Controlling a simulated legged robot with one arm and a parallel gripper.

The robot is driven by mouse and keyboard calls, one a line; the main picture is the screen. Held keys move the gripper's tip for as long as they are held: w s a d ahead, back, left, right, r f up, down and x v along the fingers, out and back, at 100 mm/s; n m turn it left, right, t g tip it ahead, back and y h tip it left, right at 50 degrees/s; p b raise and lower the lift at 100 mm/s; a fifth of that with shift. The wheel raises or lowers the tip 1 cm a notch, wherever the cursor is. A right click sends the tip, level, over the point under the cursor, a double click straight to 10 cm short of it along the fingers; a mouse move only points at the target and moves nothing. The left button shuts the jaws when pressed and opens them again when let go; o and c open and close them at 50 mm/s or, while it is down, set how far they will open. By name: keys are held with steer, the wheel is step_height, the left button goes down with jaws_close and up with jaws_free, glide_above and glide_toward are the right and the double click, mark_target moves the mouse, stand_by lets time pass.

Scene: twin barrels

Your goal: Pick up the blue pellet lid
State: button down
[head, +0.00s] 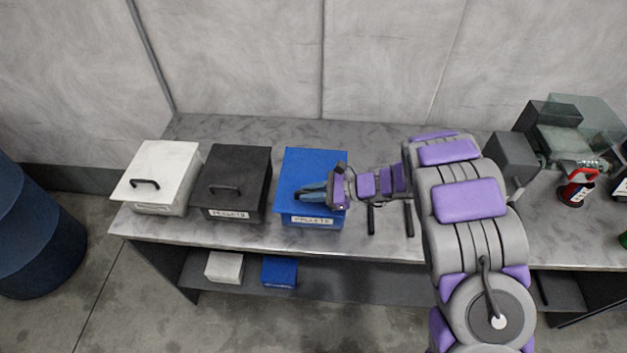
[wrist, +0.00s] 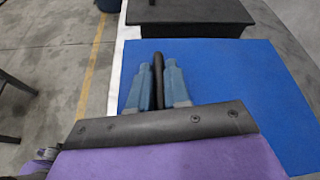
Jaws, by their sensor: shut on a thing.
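The blue pellet box stands on the workbench in the head view, with its flat blue lid (head: 313,168) on top and a white label on its front. The lid fills much of the wrist view (wrist: 235,75). My gripper (head: 302,193) reaches in from the right over the front part of the lid. In the wrist view my gripper (wrist: 160,85) has its two blue-grey fingers on either side of the lid's black handle (wrist: 158,68), shut on it. The lid appears to rest on its box. My fingers hide most of the handle in the head view.
A black pellet box (head: 236,172) and a white box (head: 165,172) stand to the left on the workbench (head: 260,238). Small white (head: 224,267) and blue (head: 279,272) boxes sit on the lower shelf. A machine (head: 560,135) and a red-topped bottle (head: 577,188) stand right. A blue barrel (head: 35,235) is far left.

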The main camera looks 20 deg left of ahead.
steer(key=shift+d, duration=0.3)
